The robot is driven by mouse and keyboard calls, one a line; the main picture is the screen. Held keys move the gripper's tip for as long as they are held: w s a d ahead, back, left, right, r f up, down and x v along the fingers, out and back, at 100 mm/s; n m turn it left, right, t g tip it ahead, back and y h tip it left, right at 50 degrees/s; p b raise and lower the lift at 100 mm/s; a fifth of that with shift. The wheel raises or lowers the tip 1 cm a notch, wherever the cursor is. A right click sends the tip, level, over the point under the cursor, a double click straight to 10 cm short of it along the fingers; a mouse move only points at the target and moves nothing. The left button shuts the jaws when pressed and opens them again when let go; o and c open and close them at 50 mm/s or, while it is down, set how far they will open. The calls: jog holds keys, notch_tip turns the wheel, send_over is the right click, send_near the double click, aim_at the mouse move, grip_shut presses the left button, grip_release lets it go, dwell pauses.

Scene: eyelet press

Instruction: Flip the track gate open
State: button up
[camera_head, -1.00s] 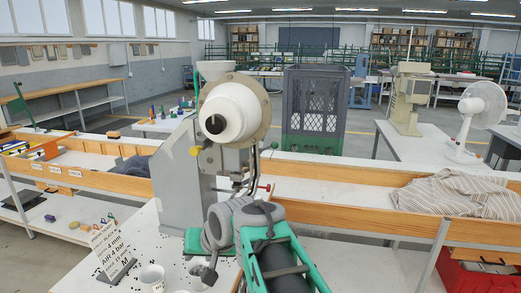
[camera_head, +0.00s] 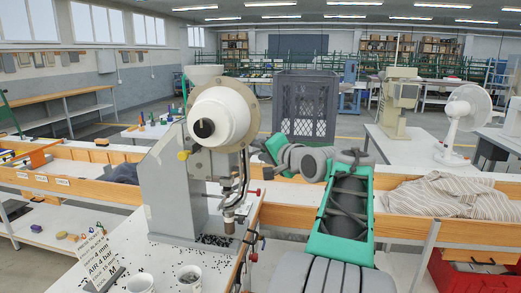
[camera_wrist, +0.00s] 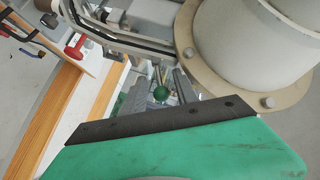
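The eyelet press has a white drum (camera_head: 222,112) on a round beige flange, a grey body (camera_head: 172,185) and dark tubes running down its right side to a metal nozzle (camera_head: 229,213). I cannot make out the track gate for certain. In the wrist view a small green ball (camera_wrist: 161,93) shows between grey metal pieces beside the drum (camera_wrist: 265,40). A red knob (camera_wrist: 73,47) is at the upper left there. My gripper is at the end of my green and grey arm, right of the drum in the head view. Its fingers are not clear, so I cannot tell their opening.
White cups (camera_head: 190,279) and a printed sign (camera_head: 98,262) stand on the press table among scattered dark eyelets. A wooden-edged bench (camera_head: 285,215) runs behind, with a striped cloth (camera_head: 440,195) at right. A grey crate (camera_head: 305,105) stands behind my arm.

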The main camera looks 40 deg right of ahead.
jog(key=shift+w, duration=0.1)
grip_shut()
dwell(0.3)
